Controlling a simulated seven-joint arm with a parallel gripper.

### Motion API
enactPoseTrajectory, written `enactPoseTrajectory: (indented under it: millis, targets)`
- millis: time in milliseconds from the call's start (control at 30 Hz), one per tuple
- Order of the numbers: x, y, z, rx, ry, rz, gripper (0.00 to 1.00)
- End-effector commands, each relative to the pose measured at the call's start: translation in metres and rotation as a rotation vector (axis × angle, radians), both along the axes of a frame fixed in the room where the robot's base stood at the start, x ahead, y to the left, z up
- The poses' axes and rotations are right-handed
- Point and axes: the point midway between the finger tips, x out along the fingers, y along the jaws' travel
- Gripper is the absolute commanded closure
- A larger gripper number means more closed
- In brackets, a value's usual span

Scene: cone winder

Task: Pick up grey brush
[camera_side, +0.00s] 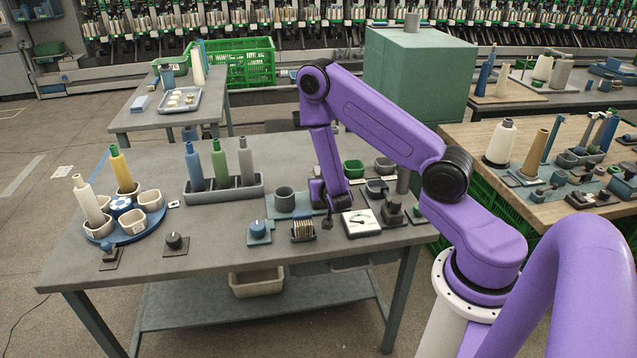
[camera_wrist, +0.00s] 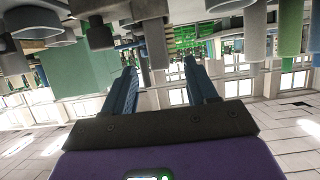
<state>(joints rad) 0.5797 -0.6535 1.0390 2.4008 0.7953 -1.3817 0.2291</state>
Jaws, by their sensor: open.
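I cannot pick out the grey brush for certain. A dark grey piece with an upright grip (camera_side: 392,208) stands near the table's front right, to the right of my gripper in the side view. In the wrist view, which is upside down, a grey-brown post (camera_wrist: 155,42) shows just beyond the fingertips, between them. I cannot tell whether it is the same piece. My gripper (camera_side: 327,222) is low over the table, left of the white dial meter. Its two blue fingers stand apart and empty in the wrist view (camera_wrist: 159,72).
A white dial meter (camera_side: 361,222), a slotted holder (camera_side: 303,230), a grey cup (camera_side: 285,199) and a green bowl (camera_side: 353,168) crowd around my gripper. A rack (camera_side: 225,193) with three cones and a blue round tray (camera_side: 128,234) stand left. The table's front left is clearer.

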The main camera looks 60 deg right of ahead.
Motion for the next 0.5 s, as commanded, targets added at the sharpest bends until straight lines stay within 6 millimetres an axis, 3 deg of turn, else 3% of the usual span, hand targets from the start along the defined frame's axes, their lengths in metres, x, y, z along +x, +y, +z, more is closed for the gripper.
enactPoseTrajectory:
  millis: [500]
  targets:
    - [0.033,-0.037,-0.014,0.001,-0.002,-0.003,0.43]
